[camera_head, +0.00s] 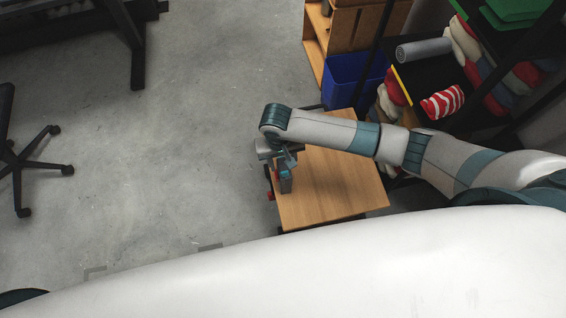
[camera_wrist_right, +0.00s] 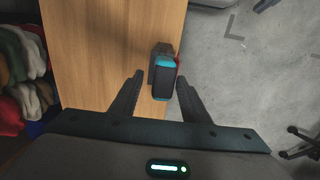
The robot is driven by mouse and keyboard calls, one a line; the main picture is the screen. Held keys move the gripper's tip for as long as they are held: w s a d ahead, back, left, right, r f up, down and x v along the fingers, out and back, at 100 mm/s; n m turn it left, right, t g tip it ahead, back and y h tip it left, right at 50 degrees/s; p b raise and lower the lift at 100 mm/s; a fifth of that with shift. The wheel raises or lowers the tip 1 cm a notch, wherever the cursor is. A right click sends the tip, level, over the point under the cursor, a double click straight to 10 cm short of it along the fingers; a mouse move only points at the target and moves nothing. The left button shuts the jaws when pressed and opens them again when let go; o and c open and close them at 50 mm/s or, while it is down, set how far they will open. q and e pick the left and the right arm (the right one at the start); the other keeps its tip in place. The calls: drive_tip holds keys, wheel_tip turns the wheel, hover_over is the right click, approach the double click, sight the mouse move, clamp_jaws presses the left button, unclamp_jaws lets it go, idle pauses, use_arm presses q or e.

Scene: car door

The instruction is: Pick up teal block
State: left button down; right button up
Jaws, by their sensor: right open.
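The teal block (camera_head: 285,185), teal with dark grey sides, stands on the small wooden table (camera_head: 340,190) near its left edge. In the right wrist view the block (camera_wrist_right: 162,80) shows between the two dark fingers, close to the table edge. My right gripper (camera_head: 286,160) is over the block in the head view. Its fingers (camera_wrist_right: 160,78) are open on either side of the block, with a gap visible, and it holds nothing. Whether the fingertips are level with the block I cannot tell. My left gripper is not in view.
Small red parts (camera_head: 271,196) show at the table's left edge beside the block. A blue bin (camera_head: 352,80) stands behind the table, and a shelf with a red-striped roll (camera_head: 442,102) is at the upper right. The table's right part is clear.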

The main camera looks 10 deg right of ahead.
drive_tip(key=shift+c, duration=0.7)
clamp_jaws()
drive_tip(key=shift+r, duration=0.1)
wheel_tip(320, 180, up, 10)
drive_tip(key=shift+f, duration=0.1)
idle(0.3)
